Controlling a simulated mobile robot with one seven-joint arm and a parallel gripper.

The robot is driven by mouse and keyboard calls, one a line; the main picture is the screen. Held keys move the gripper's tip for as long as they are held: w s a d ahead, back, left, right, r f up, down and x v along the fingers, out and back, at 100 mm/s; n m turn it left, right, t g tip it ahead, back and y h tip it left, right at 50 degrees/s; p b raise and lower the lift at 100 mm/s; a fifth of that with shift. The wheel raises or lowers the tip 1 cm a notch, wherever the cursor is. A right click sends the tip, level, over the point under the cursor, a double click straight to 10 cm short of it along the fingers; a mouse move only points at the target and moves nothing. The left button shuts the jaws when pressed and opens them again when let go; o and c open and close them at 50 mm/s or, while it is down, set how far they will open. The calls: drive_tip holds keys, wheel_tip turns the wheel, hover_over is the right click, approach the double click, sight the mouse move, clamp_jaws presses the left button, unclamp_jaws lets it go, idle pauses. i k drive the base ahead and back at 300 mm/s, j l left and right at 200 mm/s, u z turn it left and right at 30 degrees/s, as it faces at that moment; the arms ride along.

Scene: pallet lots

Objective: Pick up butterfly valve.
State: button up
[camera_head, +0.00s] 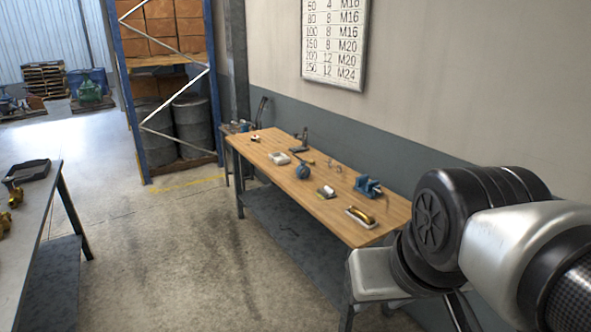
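A small blue round part (302,171), which may be the butterfly valve, stands near the middle of the wooden workbench (268,152). It is too small to tell for sure. A larger blue item (369,187), which looks like a vise, sits near the bench's back edge. Brass-coloured parts (14,192) lie on the table at the far left, cut by the frame edge. My arm fills the lower right and hides the bench's near end. My gripper does not show.
Small trays (361,217), a yellow item and hand tools are spread on the bench. A dark tray (28,172) lies on the left table (40,205). A rack (165,90) with boxes and drums stands behind. The concrete floor (165,245) between the tables is clear.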

sight(302, 167)
drive_tip(key=i+j+u, duration=0.3)
drive_tip(key=i, duration=0.35)
drive_tip(key=i+j+u, duration=0.3)
drive_tip(key=i, duration=0.35)
drive_tip(key=i+u, duration=0.25)
drive_tip(key=i, duration=0.4)
drive_tip(key=i+z, duration=0.2)
drive_tip(key=i, duration=0.55)
drive_tip(key=i+j+z, duration=0.2)
drive_tip(key=i, duration=0.55)
drive_tip(key=i+z, duration=0.2)
drive_tip(key=z, duration=0.2)
drive_tip(key=i+z, duration=0.2)
drive_tip(key=z, duration=0.2)
drive_tip(key=i+z, duration=0.15)
drive_tip(key=z, duration=0.25)
drive_tip(key=i+j+z, duration=0.2)
drive_tip(key=z, duration=0.2)
drive_tip(key=i+j+z, duration=0.1)
drive_tip(key=i+z, duration=0.15)
drive_tip(key=z, duration=0.2)
drive_tip(key=i+j+z, duration=0.2)
drive_tip(key=z, duration=0.25)
